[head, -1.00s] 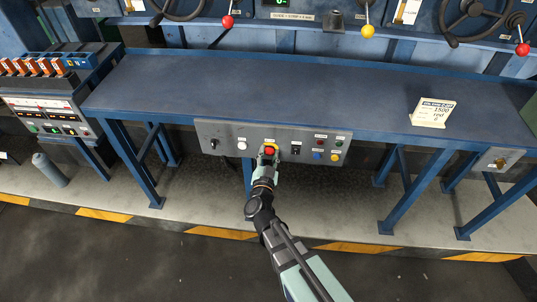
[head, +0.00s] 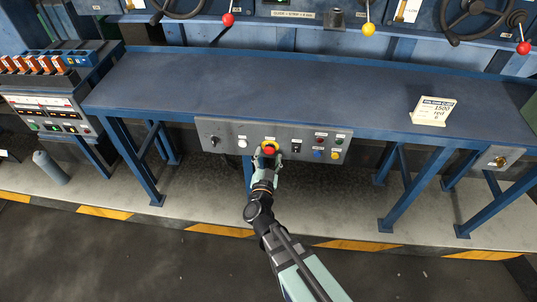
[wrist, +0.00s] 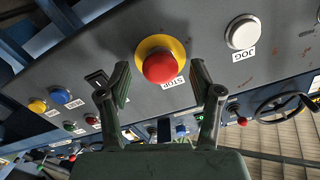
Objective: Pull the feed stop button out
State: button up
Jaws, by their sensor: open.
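The stop button (head: 269,149) is a red mushroom head on a yellow ring, on the grey control panel (head: 222,127) under the bench's front edge. In the wrist view the red button (wrist: 160,66) sits at upper middle, with a STOP label beside it. My gripper (head: 268,160) is at the button in the head view. In the wrist view my gripper (wrist: 160,78) is open, its two fingers apart on either side of the button's lower part, with nothing held. Whether the fingers touch the button cannot be told.
A white JOG button (wrist: 242,32) is beside the stop button. Blue (wrist: 60,96) and yellow (wrist: 38,106) buttons and a black switch (wrist: 97,79) are on the other side. The blue bench (head: 270,90) overhangs the panel and carries a sign (head: 433,111).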

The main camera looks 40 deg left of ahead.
jog(key=v, duration=0.6)
jog(key=shift+s, duration=0.2)
jog(key=shift+d, duration=0.1)
